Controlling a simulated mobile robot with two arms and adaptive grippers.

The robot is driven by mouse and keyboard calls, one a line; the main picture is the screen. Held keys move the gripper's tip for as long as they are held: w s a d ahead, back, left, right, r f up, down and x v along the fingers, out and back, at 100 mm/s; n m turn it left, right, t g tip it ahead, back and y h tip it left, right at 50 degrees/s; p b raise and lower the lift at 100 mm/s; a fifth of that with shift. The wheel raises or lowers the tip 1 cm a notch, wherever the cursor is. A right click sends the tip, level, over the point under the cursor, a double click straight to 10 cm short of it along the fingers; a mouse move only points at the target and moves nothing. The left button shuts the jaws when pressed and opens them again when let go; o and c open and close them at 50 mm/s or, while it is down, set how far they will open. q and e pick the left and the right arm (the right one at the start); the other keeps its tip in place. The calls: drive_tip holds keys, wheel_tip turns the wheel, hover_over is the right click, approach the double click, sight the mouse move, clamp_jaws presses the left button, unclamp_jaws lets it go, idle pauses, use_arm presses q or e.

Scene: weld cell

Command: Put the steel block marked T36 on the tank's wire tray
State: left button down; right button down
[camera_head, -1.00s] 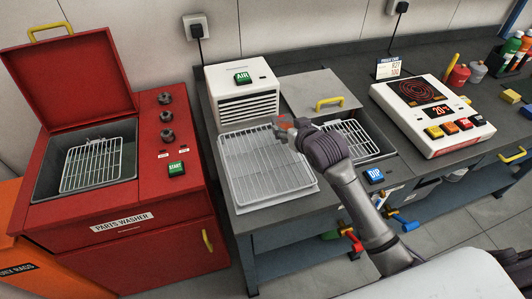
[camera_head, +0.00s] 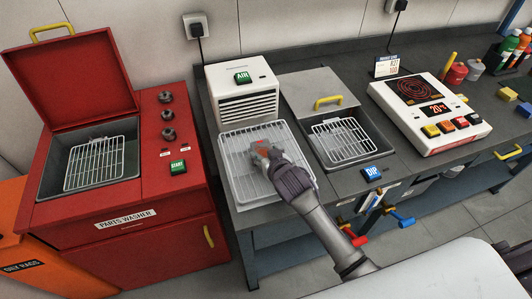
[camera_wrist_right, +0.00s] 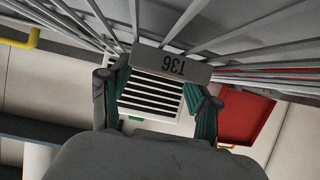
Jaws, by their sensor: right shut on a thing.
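My right gripper (camera_head: 262,152) is over the white wire rack in front of the white air blower in the head view. In the right wrist view it (camera_wrist_right: 160,82) is shut on the steel block marked T36 (camera_wrist_right: 172,64), whose label reads upside down. The block is close to the rack's wires; I cannot tell whether it touches them. The wire tray (camera_head: 342,141) lies in the open dip tank (camera_head: 312,152), right of the rack, and looks empty. My left gripper is not in view.
The white rack (camera_head: 238,180) is otherwise clear. The air blower (camera_head: 242,90) stands behind it. A red parts washer (camera_head: 160,205) with its own wire tray (camera_head: 95,163) is at left. A DIP button (camera_head: 372,173) sits before the tank, and a hotplate (camera_head: 425,110) is at right.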

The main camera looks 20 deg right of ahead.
drive_tip(key=shift+w+r, duration=0.1)
drive_tip(key=shift+r, duration=0.05)
drive_tip(key=shift+c, duration=1.2)
unclamp_jaws()
